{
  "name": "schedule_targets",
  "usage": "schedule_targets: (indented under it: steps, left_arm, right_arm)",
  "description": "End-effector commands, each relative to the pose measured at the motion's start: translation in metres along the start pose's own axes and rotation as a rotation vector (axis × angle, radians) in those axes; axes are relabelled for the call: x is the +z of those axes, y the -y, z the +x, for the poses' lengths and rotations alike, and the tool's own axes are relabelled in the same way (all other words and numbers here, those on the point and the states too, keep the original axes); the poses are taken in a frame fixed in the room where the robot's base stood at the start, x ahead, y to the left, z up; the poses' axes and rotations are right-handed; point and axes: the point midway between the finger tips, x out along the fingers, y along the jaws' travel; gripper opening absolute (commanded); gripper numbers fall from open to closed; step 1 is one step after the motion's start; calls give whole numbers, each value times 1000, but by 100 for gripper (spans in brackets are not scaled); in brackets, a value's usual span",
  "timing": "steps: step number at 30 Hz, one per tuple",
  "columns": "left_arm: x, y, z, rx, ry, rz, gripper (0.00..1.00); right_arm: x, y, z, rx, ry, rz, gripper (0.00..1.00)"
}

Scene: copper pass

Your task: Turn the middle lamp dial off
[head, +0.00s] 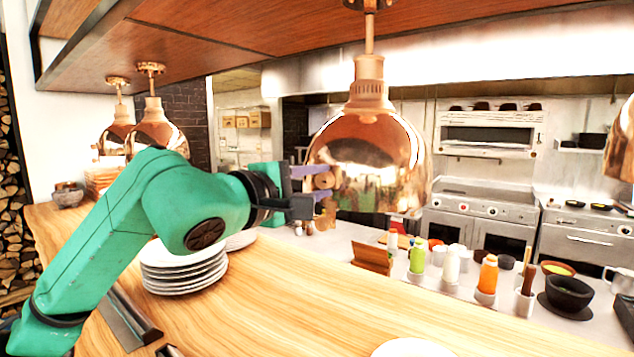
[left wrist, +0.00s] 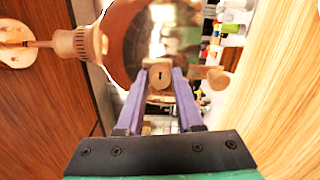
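A large copper lamp (head: 372,165) hangs in the middle of the head view, and its shiny shade fills the top of the left wrist view (left wrist: 125,45). A small copper dial (head: 323,181) sticks out on the shade's left side; it also shows in the left wrist view (left wrist: 160,76). My left gripper (head: 312,182) reaches it from the left. Its two purple fingers (left wrist: 160,88) lie on either side of the dial and look closed against it. A dark mark shows on the dial's face. My right gripper is not in view.
Two more copper lamps (head: 155,132) hang at the left and another (head: 622,140) at the right edge. Stacked white plates (head: 185,268) stand on the wooden counter (head: 290,310) below my left arm. Sauce bottles (head: 487,275) and bowls (head: 568,293) stand behind it.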

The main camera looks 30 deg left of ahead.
Motion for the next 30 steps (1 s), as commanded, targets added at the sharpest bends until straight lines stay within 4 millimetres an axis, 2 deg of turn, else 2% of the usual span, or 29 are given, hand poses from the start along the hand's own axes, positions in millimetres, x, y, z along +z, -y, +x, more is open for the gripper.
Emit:
schedule_targets:
  steps: [1, 2, 11, 14, 17, 24, 27, 30]
  left_arm:
    - [0, 1, 0, -2, 1, 0, 57]
    - [0, 1, 0, -2, 1, 0, 64]
    - [0, 0, -1, 1, 0, -1, 64]
    - [-1, 2, -9, 3, -1, -1, 64]
    - [-2, 5, -29, 5, -2, 1, 64]
    - [-2, 6, -100, 6, -4, 1, 64]
    - [-1, 5, -125, 3, -2, 0, 64]
    - [0, 3, -139, 1, -1, 0, 64]
  right_arm:
    - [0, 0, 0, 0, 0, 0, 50]
    - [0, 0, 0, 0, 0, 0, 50]
    - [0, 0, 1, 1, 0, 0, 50]
    - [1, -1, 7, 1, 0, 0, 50]
    - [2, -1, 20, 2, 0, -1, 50]
    - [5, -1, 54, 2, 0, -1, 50]
    - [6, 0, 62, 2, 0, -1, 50]
    - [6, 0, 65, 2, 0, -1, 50]
